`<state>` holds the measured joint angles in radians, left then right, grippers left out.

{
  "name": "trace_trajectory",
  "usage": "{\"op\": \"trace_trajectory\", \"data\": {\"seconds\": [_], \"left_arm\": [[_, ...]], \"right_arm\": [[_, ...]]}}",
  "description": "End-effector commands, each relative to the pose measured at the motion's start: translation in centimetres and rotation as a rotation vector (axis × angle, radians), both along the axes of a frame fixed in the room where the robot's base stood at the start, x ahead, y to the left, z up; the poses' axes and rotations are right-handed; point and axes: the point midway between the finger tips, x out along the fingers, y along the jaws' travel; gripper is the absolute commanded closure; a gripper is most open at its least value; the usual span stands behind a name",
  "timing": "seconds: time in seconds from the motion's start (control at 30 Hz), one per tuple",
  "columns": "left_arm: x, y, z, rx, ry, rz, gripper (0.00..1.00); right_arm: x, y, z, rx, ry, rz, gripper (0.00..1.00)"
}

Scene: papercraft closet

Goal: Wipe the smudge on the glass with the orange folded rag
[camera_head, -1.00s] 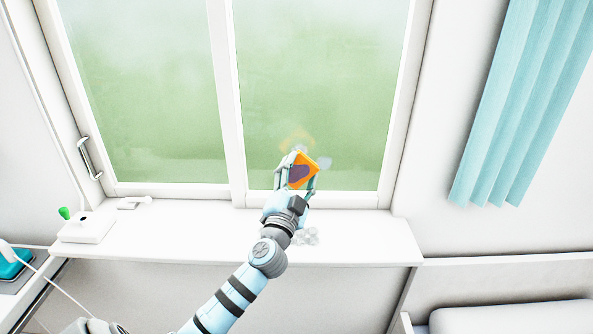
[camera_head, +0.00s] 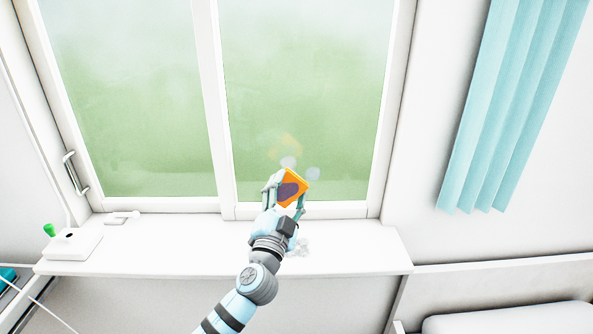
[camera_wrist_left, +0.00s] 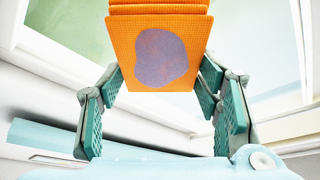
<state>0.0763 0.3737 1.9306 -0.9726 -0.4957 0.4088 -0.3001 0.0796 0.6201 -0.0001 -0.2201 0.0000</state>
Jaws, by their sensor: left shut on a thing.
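The orange folded rag (camera_head: 299,180) has a purple patch on its face. My left gripper (camera_head: 287,190) is shut on it, in front of the lower part of the right window pane. In the left wrist view the rag (camera_wrist_left: 120,57) sits between the finger pads, its patch facing the camera. Contact between rag and glass cannot be told. My right gripper is not in view.
The white sill (camera_head: 350,250) runs below the window, with faint pale blobs (camera_head: 303,246) near my wrist. A white box with a green knob (camera_head: 70,244) stands at its left. A teal curtain (camera_head: 515,100) hangs right. The window's centre post (camera_head: 213,110) is left of my gripper.

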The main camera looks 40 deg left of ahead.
Motion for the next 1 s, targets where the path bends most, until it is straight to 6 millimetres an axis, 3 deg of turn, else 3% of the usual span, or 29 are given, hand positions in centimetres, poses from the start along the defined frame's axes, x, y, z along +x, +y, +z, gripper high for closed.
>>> {"op": "trace_trajectory", "data": {"seconds": [0.03, 0.13, 0.37, 0.73, 1.0], "left_arm": [[0.0, 0.0, 0.0, 0.0, 0.0, 0.0, 0.63], [0.0, 0.0, 0.0, 0.0, 0.0, 0.0, 0.76], [1.0, 0.7, -0.1, 0.001, -0.001, -0.001, 0.76], [4.7, 3.7, -0.3, 0.0, -0.001, -0.004, 0.76], [5.2, 4.1, -0.1, -0.001, 0.0, -0.005, 0.76]], "right_arm": [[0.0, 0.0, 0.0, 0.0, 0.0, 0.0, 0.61], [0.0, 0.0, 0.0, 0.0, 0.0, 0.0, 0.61], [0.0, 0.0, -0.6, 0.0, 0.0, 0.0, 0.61], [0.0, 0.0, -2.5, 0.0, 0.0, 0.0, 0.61], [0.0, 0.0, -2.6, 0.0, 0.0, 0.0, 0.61]]}}
